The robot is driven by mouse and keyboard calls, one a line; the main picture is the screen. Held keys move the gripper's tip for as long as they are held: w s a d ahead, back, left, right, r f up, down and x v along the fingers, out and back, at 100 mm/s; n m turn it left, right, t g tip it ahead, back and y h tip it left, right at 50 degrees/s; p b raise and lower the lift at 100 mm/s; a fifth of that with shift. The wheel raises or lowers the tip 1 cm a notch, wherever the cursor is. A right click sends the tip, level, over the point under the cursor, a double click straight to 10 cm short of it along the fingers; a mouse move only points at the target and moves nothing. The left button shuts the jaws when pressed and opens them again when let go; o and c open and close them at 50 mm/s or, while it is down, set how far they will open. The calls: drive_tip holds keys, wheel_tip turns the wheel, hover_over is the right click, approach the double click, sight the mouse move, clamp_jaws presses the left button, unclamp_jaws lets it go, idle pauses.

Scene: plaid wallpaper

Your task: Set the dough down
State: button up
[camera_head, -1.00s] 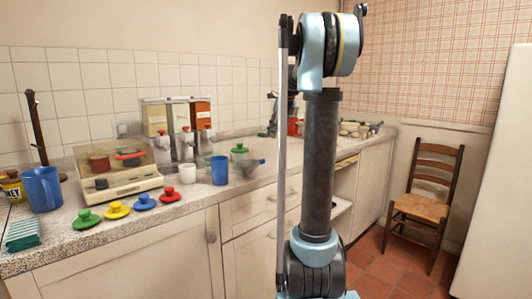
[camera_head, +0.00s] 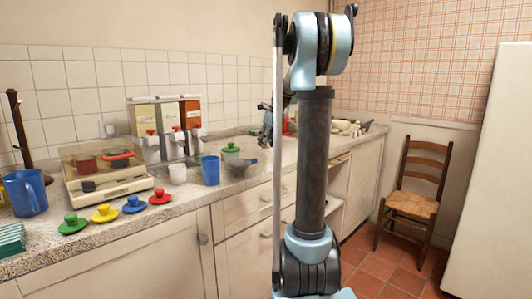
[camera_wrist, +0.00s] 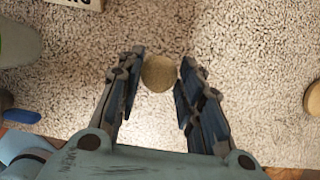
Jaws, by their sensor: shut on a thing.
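The dough is a small round beige piece (camera_wrist: 159,73), between the fingertips of my gripper (camera_wrist: 158,80) in the wrist view. My gripper is shut on it, with one dark blue finger on each side. The speckled counter (camera_wrist: 240,50) lies below; I cannot tell whether the dough touches it. In the head view my gripper (camera_head: 267,125) shows only partly beside my arm, above the counter, and the dough cannot be made out there.
A green-knobbed jar (camera_head: 231,151), a grey item (camera_head: 243,167) and a blue cup (camera_head: 211,170) stand left of my gripper. Several coloured knobbed lids (camera_head: 134,205) lie along the front edge. In the wrist view a round tan thing (camera_wrist: 313,98) is at the right edge. Counter around the dough is bare.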

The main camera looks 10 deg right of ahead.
sight(267, 148)
drive_tip(key=shift+f, duration=2.1)
drive_tip(key=o, duration=1)
